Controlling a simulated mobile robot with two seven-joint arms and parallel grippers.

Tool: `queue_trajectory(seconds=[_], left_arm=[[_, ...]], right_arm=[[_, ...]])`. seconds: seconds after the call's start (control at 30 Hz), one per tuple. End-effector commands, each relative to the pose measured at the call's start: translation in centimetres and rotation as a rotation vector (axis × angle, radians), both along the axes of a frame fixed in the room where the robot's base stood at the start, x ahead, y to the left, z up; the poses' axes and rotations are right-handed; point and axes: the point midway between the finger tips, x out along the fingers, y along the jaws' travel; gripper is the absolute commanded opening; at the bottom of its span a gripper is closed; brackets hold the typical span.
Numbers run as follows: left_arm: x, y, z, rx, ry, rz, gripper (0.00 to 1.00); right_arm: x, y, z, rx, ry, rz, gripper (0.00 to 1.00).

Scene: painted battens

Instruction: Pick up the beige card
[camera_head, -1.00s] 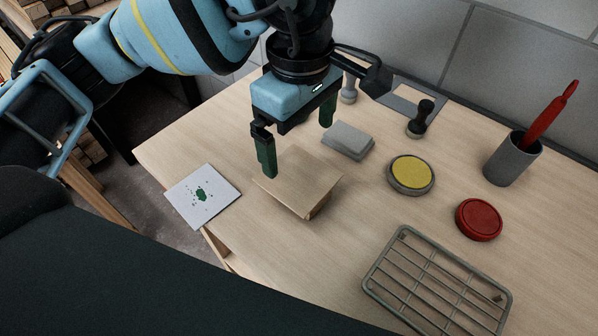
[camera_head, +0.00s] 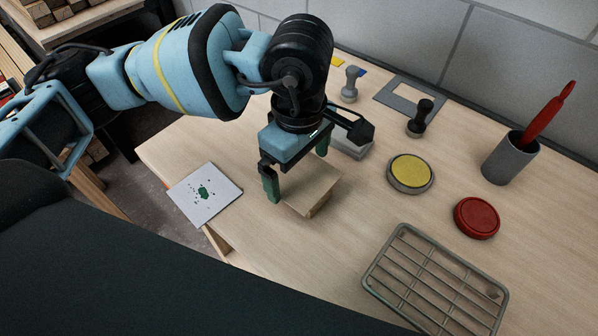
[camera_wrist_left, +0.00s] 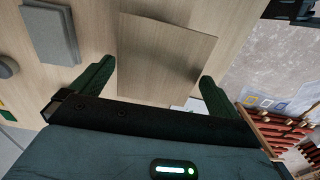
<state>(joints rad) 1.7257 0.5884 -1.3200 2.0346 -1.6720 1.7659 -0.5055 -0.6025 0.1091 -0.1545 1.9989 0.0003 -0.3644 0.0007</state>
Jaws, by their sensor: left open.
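The beige card (camera_head: 318,181) is a thin flat square, close in colour to the table. In the left wrist view the card (camera_wrist_left: 168,50) shows ahead of and between the two spread fingers (camera_wrist_left: 158,72). I cannot tell whether a finger touches it. My right gripper is not in view.
A grey block (camera_head: 352,147) sits just behind the gripper. A white card with green spots (camera_head: 205,195) lies at the table's left edge. A yellow-topped pad (camera_head: 410,171), a red tin (camera_head: 477,217) and a wire rack (camera_head: 437,280) stand to the right.

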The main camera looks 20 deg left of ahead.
Motion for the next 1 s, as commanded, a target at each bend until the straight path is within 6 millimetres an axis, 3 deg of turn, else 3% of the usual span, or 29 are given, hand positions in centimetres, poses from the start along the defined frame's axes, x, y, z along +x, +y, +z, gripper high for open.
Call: queue_trajectory(seconds=[0.03, 0.23, 0.57, 0.9, 1.0], left_arm=[[0.0, 0.0, 0.0, 0.000, 0.000, 0.000, 1.00], [0.0, 0.0, 0.0, 0.000, 0.000, 0.001, 0.74], [0.0, 0.0, 0.4, 0.001, -0.001, 0.001, 0.73], [0.0, 0.0, 4.1, -0.001, -0.008, 0.001, 0.73], [-1.4, 1.1, 4.1, 0.001, -0.004, 0.000, 0.73]], right_arm=[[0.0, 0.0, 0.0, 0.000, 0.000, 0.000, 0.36], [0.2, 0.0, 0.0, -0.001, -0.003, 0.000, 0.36], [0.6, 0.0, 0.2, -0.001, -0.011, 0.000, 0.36], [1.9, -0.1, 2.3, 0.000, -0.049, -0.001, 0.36], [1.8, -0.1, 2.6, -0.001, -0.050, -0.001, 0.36]])
